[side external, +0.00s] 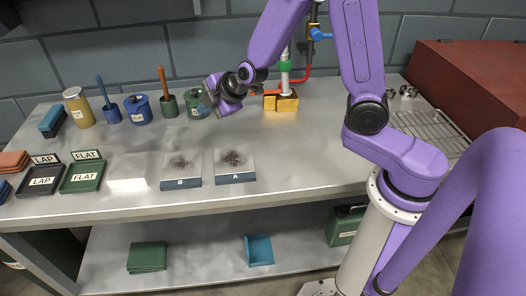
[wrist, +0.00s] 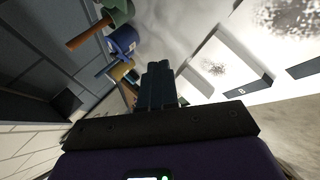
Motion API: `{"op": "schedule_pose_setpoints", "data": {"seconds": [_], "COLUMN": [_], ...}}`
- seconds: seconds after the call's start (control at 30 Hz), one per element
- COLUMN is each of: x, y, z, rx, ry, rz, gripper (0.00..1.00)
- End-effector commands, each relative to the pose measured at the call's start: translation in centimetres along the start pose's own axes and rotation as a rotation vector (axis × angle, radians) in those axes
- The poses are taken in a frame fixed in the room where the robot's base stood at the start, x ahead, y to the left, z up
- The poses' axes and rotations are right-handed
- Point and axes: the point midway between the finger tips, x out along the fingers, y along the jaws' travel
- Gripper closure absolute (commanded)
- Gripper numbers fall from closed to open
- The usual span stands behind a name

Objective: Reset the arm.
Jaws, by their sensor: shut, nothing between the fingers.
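My gripper (side external: 209,93) is in the air above the back half of the bench in the side external view, near the row of pots. It is tilted, with its fingers toward the left. In the wrist view the two dark fingers (wrist: 158,82) are together, with nothing held between them. My purple arm reaches in from the right, bent high over the bench.
Blocks A (side external: 235,177) and B (side external: 181,183) lie in front. A blue pot (side external: 138,110), green pots (side external: 197,105) and a tan canister (side external: 78,108) stand left. A brass valve fitting (side external: 287,102), wire rack (side external: 428,130) and red box (side external: 465,75) are right. The middle bench is clear.

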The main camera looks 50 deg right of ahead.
Motion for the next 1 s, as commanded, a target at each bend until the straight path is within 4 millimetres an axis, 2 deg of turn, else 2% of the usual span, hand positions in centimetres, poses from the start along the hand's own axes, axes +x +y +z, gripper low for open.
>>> {"op": "schedule_pose_setpoints", "data": {"seconds": [0.1, 0.2, 0.3, 0.47, 0.67, 0.8, 1.0], "x": [-2.1, -4.2, -6.6, -10.7, -16.2, -19.9, -24.4], "y": [-2.2, -4.3, -6.6, -10.1, -14.0, -16.2, -18.3], "z": [-2.3, -3.6, -4.4, -4.6, -3.0, -0.8, 2.9], "rx": [0.065, 0.111, 0.152, 0.197, 0.233, 0.247, 0.264], "ry": [0.089, 0.135, 0.157, 0.146, 0.057, -0.043, -0.202], "rz": [-0.113, -0.217, -0.323, -0.483, -0.645, -0.718, -0.751], "gripper": [1.00, 1.00, 1.00, 1.00, 1.00, 1.00, 1.00]}}
